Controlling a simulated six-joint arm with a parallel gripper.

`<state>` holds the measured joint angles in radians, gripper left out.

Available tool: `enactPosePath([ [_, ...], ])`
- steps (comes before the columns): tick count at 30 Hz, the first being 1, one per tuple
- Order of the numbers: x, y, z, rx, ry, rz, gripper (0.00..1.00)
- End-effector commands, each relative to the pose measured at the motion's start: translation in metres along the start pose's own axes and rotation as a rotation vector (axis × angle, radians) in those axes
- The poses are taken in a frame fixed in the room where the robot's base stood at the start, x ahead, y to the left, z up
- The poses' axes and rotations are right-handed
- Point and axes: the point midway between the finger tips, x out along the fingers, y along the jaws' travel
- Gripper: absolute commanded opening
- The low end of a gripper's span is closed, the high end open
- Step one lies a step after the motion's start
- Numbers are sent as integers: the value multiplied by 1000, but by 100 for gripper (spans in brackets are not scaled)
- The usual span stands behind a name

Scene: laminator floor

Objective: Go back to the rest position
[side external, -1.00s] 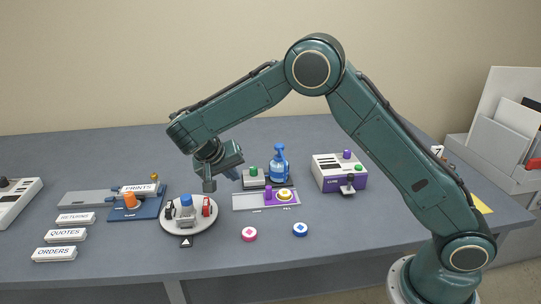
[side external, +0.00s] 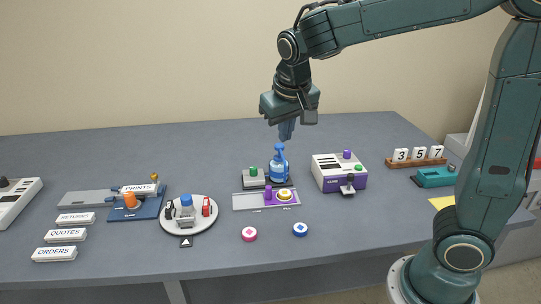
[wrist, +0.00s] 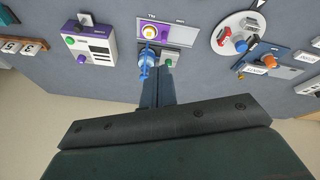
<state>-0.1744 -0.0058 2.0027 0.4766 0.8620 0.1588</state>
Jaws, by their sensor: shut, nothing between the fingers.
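My gripper (side external: 288,129) is shut and empty. In the side view it hangs in the air above the blue bottle (side external: 279,163), pointing down, with a gap between the fingertips and the bottle's top. In the wrist view my gripper (wrist: 158,75) shows its closed fingers pointing toward the table, near the blue bottle (wrist: 146,62).
A purple-and-white box (side external: 338,173) stands right of the bottle. A grey tray (side external: 243,203) with purple and yellow parts lies in front. A round white plate (side external: 203,224) stands left. Number blocks (side external: 418,154) and a teal device (side external: 435,177) are at right.

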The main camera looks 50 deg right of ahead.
Motion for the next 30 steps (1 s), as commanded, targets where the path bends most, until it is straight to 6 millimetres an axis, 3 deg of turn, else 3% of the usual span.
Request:
enactPosePath([
  [6, -26, 22, 34, -65, 29, -81, 0],
  [15, -50, 43, 87, -162, 77, -177, 0],
  [24, -60, 54, 144, -264, 135, -257, 0],
  [30, -60, 56, 168, -310, 161, -287, 0],
])
